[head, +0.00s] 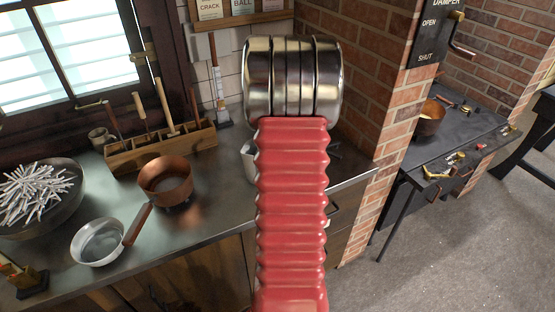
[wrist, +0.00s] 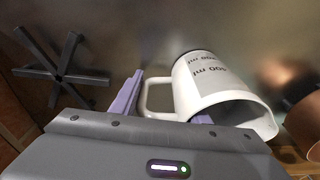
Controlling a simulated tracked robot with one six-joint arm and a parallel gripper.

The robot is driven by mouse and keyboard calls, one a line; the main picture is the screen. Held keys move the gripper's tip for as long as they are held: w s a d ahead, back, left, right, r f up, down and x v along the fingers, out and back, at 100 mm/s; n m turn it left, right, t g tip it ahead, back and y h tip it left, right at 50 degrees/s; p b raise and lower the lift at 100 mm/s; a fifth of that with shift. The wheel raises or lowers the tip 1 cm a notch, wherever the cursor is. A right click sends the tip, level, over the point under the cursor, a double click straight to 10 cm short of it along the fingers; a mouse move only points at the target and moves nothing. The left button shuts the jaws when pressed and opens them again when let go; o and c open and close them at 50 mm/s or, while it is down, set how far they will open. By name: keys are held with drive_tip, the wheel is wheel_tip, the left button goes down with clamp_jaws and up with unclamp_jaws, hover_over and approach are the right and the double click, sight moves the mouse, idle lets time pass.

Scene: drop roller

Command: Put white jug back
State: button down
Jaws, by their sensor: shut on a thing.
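The white jug (wrist: 205,85) has grey volume marks on its side and its open mouth towards the wrist camera. Its handle (wrist: 146,98) points left. My gripper (wrist: 164,106) is shut on the jug, with one purple finger left of the handle and the other at the jug's mouth. The handle and near wall are between the fingers. In the head view only a white sliver of the jug (head: 246,155) shows beside my red arm, which hides my gripper. I cannot tell whether the jug touches the counter.
A black star-shaped stand (wrist: 62,72) is left of the jug. A copper pan (head: 165,178), a pale pan (head: 98,242), a bowl of white sticks (head: 62,205) and a wooden tool box (head: 165,150) are on the counter. A brick pillar (head: 375,130) stands right.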

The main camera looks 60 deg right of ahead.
idle(0.3)
drive_tip(key=c, duration=1)
unclamp_jaws()
drive_tip(key=shift+f, duration=0.15)
drive_tip(key=r, duration=0.4)
drive_tip(key=s+r, duration=0.1)
drive_tip(key=r, duration=0.7)
drive_tip(key=shift+s+a, duration=0.15)
drive_tip(key=shift+a, duration=0.25)
